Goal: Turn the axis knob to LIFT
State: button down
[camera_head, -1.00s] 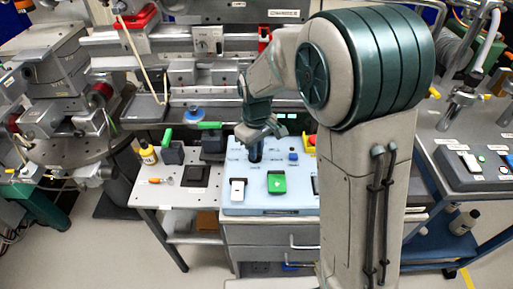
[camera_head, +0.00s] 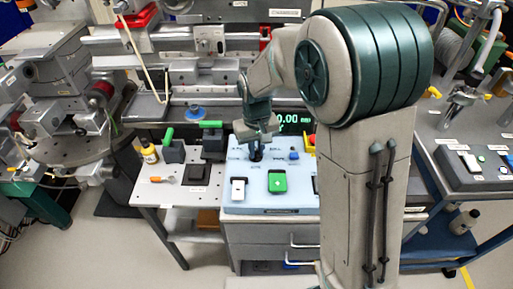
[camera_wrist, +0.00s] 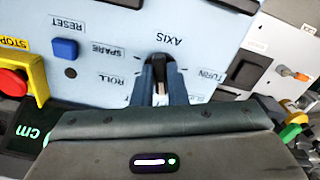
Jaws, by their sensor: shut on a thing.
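The dark axis knob (camera_wrist: 158,68) stands on the light blue control panel (camera_wrist: 100,90) below the AXIS label. My gripper (camera_wrist: 158,82) is shut on the knob, a finger on each side; the grip also shows in the head view (camera_head: 256,152). In the wrist view, SPARE and ROLL labels lie left of the knob and TURN lies to the right. A further label beside my gripper is partly hidden, and I cannot read LIFT anywhere. The knob's pointer direction is hard to tell.
The panel also carries a blue RESET button (camera_wrist: 64,49), a green switch (camera_head: 277,182) and a white one (camera_head: 238,189). A red STOP button (camera_wrist: 14,83) in a yellow housing stands beside it. A green-digit display (camera_head: 294,119) is behind. Green-handled blocks (camera_head: 173,149) stand left.

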aim_at(257, 152)
jog(key=c, duration=1.4)
grip_release()
jog(key=shift+c, duration=0.2)
notch_tip(257, 152, up, 14)
jog(key=shift+p, duration=0.4)
jog(key=s+d+m+t+p, duration=0.1)
jog(key=s+d+m+p, duration=0.1)
jog(key=s+d, duration=0.5)
jog(key=s+d+m+t+p, duration=0.1)
jog(key=s+d, duration=0.5)
jog(key=s, duration=0.5)
jog(key=shift+d+r+m+t+p, duration=0.35)
jog(key=shift+m+t+p, duration=0.05)
